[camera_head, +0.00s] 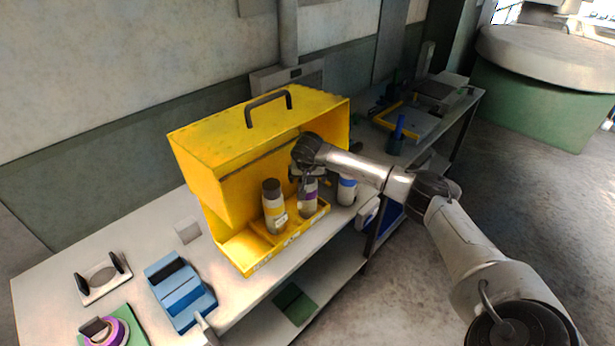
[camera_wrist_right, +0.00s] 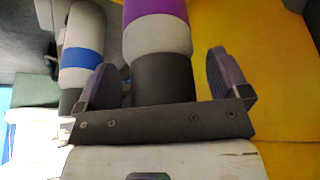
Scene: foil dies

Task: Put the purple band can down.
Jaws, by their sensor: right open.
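The purple band can (camera_head: 309,197) is a grey-white can with a purple band. It stands upright in the right part of the open yellow box (camera_head: 258,113), over its tray; its base is partly hard to make out. My right gripper (camera_head: 305,172) is at the top of this can. In the right wrist view the open fingers lie on either side of the can's dark top, with the purple band (camera_wrist_right: 153,9) beyond and a visible gap on the right. My left gripper is not in view.
A yellow band can (camera_head: 274,208) stands left of the purple one. A blue band can (camera_head: 347,189) stands right of the box; it is close beside one finger in the wrist view (camera_wrist_right: 82,55).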

